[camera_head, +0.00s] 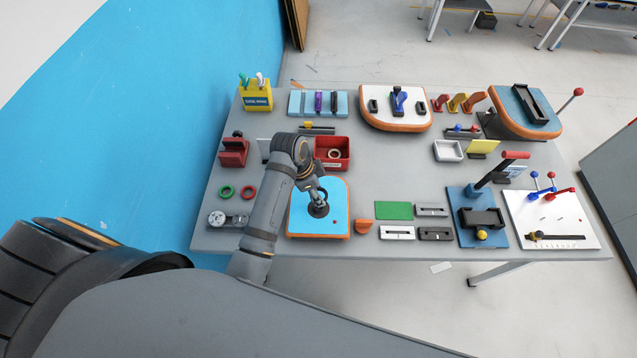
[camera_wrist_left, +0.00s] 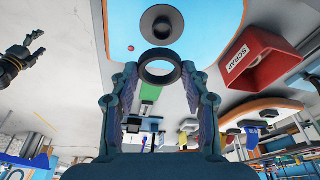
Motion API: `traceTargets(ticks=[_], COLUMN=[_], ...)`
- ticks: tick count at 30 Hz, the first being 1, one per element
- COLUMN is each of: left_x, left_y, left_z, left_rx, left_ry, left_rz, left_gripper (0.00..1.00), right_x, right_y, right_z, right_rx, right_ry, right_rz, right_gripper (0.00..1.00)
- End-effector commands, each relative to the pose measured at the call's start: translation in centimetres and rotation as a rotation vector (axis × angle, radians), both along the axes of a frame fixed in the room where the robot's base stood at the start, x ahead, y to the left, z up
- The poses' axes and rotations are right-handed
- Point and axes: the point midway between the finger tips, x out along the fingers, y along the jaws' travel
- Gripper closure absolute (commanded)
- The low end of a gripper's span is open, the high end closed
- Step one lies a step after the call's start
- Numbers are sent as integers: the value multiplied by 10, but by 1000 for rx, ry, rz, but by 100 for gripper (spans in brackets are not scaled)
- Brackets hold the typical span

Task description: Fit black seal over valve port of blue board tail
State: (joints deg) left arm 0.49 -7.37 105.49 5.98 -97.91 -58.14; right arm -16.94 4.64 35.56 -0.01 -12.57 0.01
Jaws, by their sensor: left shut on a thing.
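The blue board tail (camera_head: 303,222), with an orange edge, lies flat at the table's front. Its round dark valve port (camera_wrist_left: 161,25) shows in the left wrist view with a grey centre. My left gripper (camera_head: 317,198) is above the board, over the port. In the left wrist view, my left gripper (camera_wrist_left: 160,74) is shut on the black seal (camera_wrist_left: 160,53), a ring held between its fingertips. The seal appears just short of the port, apart from it; the exact gap is unclear. My right gripper (camera_wrist_left: 36,46) shows at the left of that view, fingers apart and empty.
A red scrap bin (camera_wrist_left: 263,70) stands behind the board; it also shows in the head view (camera_head: 332,166). A green ring (camera_head: 227,191) and a red ring (camera_head: 249,192) lie to the left. An orange piece (camera_head: 363,227) and a green pad (camera_head: 394,210) are to the right.

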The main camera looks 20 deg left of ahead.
Motion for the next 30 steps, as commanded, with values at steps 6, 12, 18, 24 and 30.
traceTargets(ticks=[6, 12, 18, 24, 30], left_x=[0, 0, 0, 1, 1], left_y=[0, 0, 0, 0, 1], left_z=[-4, -25, -46, -56, -58], left_rx=[0, 0, -1, 0, 0], left_ry=[0, 2, 1, 0, 0], left_rz=[2, 2, 2, 2, 2], left_gripper=[71, 71, 71, 71, 71], right_x=[-27, -2, 11, -4, -10], right_y=[-9, -4, 8, 7, 4], right_z=[-4, -12, -19, -24, -25], right_rx=[-11, -5, 9, 8, 5], right_ry=[40, 3, -18, 5, 14], right_rz=[2, 1, -2, -2, -2], right_gripper=[27, 27, 27, 27, 27])
